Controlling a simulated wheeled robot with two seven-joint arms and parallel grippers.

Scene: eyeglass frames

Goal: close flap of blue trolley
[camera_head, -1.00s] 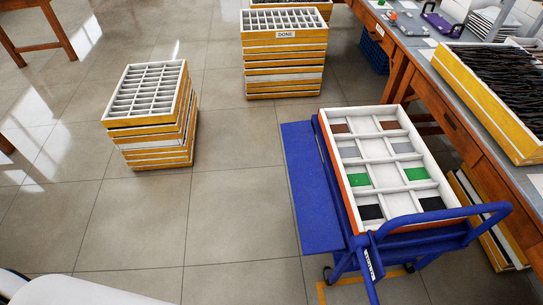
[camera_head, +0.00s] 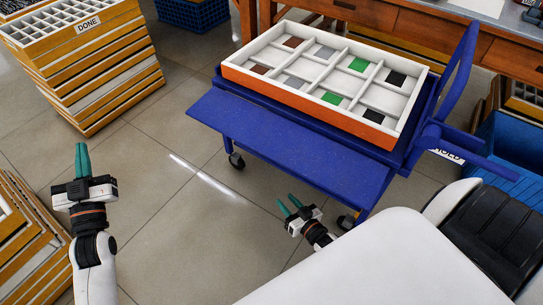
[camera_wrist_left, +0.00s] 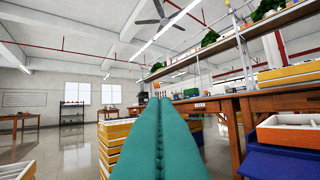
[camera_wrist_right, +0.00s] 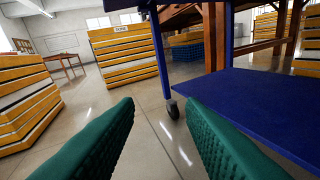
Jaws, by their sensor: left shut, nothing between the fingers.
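The blue trolley (camera_head: 410,152) stands ahead of me with a white-and-orange compartment tray (camera_head: 325,78) on top. Its blue flap (camera_head: 290,145) sticks out from the near side, roughly level.
A crate stack labelled DONE (camera_head: 85,60) stands left of the trolley. Another stack (camera_head: 25,240) is at the lower left, beside my left arm. A wooden workbench (camera_head: 400,35) runs behind the trolley. Floor (camera_head: 180,190) between stacks and trolley is clear.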

